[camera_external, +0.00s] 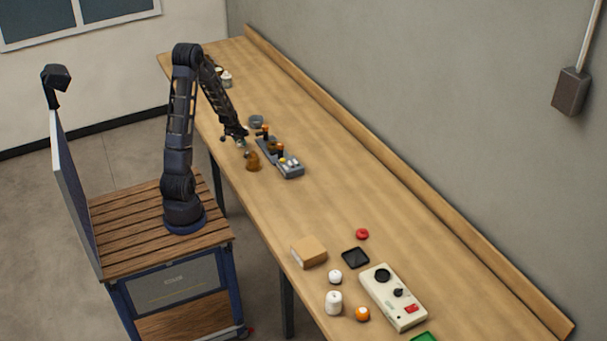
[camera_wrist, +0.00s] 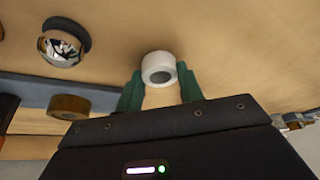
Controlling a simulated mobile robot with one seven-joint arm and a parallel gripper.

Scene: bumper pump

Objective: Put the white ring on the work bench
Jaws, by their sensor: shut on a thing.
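The white ring (camera_wrist: 158,60) shows in the wrist view between the green fingertips of my gripper (camera_wrist: 161,90). My gripper is shut on it, and the ring's dark hole faces the camera. In the external view my gripper (camera_external: 243,144) is over the front part of the work bench (camera_external: 330,185), beside a grey-blue fixture. The ring is too small there to make out clearly. I cannot tell whether it touches the bench top.
The fixture (camera_external: 291,170) with orange-topped parts stands right of my gripper, with a brown piece (camera_external: 253,162) in front. A grey round part (camera_external: 256,121) lies behind. A cardboard-coloured box (camera_external: 309,252) and a cream control box (camera_external: 394,297) are nearer the camera. The bench middle is clear.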

